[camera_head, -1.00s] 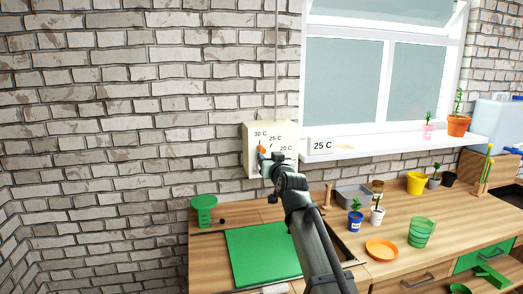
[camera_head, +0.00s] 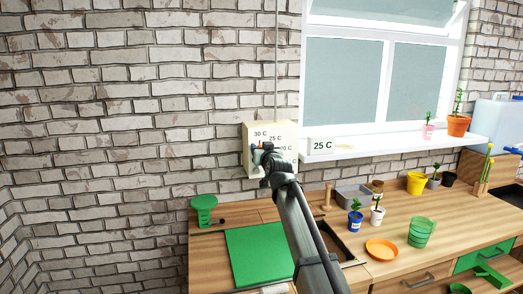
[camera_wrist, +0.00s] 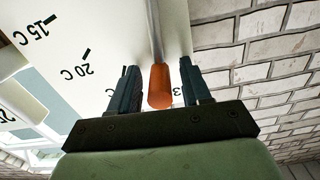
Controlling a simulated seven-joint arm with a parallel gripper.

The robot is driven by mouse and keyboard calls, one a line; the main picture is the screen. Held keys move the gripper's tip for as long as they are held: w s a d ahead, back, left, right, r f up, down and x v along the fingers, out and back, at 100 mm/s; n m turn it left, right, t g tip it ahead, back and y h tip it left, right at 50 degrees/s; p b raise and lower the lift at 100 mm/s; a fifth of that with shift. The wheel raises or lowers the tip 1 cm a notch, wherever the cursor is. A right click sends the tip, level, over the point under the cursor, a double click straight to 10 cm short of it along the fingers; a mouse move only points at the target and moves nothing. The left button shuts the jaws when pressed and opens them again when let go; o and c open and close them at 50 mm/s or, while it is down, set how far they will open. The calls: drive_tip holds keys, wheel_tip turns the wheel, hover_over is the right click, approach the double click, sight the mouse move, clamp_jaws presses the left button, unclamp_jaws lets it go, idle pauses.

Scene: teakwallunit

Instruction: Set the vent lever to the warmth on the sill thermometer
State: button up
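The cream vent box (camera_head: 285,128) hangs on the brick wall left of the window, with a dial marked 30 C, 25 C, 20 C and, in the wrist view, 15 C. The orange-tipped vent lever (camera_wrist: 160,86) stands between the two fingers of my gripper (camera_wrist: 161,88). The fingers are open, with a visible gap on each side of the lever. The lever lies by the partly hidden 30 C mark, away from 20 C. In the head view my gripper (camera_head: 260,147) covers part of the dial. The sill thermometer (camera_head: 322,146) reads 25 C.
The white windowsill (camera_head: 390,146) juts out just right of the vent box. Below, the wooden worktop holds a green mat (camera_head: 262,255), a green round-topped object (camera_head: 203,208), a grey bin (camera_head: 352,196), pots and an orange plate (camera_head: 381,249). The wall left of the box is clear.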

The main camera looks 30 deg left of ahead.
clamp_jaws()
idle(0.5)
drive_tip(key=w+d+m, duration=0.1)
drive_tip(key=f+m, duration=0.1)
drive_tip(key=m, duration=0.1)
drive_tip(key=w+d+m, duration=0.1)
drive_tip(key=m, duration=0.1)
drive_tip(key=shift+w+d+f, duration=0.2)
drive_tip(key=shift+w+d, duration=0.15)
drive_tip(key=shift+o, duration=0.3)
unclamp_jaws()
